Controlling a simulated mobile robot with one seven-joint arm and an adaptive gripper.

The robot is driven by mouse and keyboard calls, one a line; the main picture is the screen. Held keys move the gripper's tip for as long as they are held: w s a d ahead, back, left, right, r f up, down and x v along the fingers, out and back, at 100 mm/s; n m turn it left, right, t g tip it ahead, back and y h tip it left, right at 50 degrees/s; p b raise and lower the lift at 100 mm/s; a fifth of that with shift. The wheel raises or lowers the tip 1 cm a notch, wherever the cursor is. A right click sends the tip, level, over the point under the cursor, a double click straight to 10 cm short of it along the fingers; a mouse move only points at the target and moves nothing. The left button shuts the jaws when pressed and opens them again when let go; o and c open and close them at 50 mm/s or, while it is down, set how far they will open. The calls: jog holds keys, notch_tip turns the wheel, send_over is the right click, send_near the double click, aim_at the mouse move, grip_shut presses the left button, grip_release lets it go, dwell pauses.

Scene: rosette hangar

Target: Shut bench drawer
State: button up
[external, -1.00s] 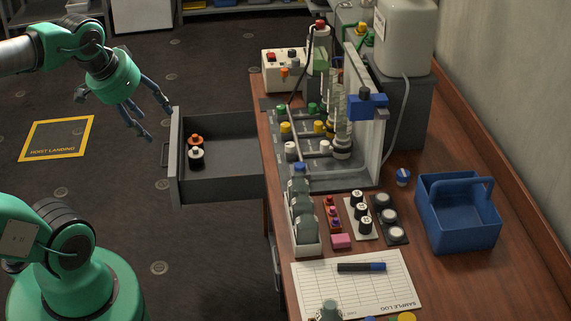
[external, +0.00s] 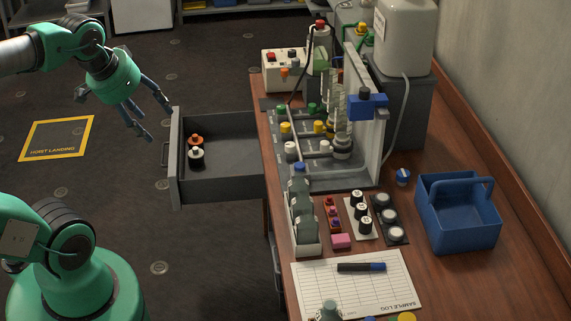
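The bench drawer (external: 230,188) is grey and stands pulled out from the left side of the wooden bench. Its front panel (external: 176,165) faces left and has a handle (external: 165,153). Two small bottles stand inside near the front, one with an orange cap (external: 195,141) and one white-topped (external: 196,154). My gripper (external: 128,138) hangs from the green arm to the left of the drawer front, at its far end. Its fingers are spread apart with nothing between them. The nearest finger appears close to the panel's top corner; I cannot tell whether they touch.
The bench (external: 440,285) holds a rack of glassware and valves (external: 340,150), a blue caddy (external: 458,230), a bottle tray (external: 306,240) and a sample log sheet (external: 360,295). The floor left of the drawer is open, with a yellow-framed hoist landing mark (external: 57,139).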

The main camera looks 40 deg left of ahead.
jog(key=shift+w, duration=0.1)
jog(key=c, duration=0.8)
jog(key=shift+w+a, duration=0.1)
jog(key=shift+w, duration=0.1)
jog(key=c, duration=0.5)
jog(key=shift+w+a+n, duration=0.1)
jog(key=shift+w+n, duration=0.25)
jog(key=shift+n, duration=0.05)
grip_shut()
jog(key=w+a+f+n+g+h, duration=0.1)
jog(key=w+a+f+n, duration=0.7)
jog(key=w, duration=0.3)
jog(key=w+a+f+n+g+h, duration=0.1)
jog(key=w+a+f+n+g, duration=0.1)
jog(key=w+a+f+n, duration=0.65)
jog(key=w+a+f+n+h, duration=0.1)
jog(key=a+f+n, duration=0.8)
jog(key=a+f, duration=1.6)
notch_tip(320, 180, down, 4)
jog(key=shift+a+f+n+t+b, duration=0.15)
jog(key=shift+a+n+t+b, duration=0.1)
jog(key=shift+n+t+b, duration=0.15)
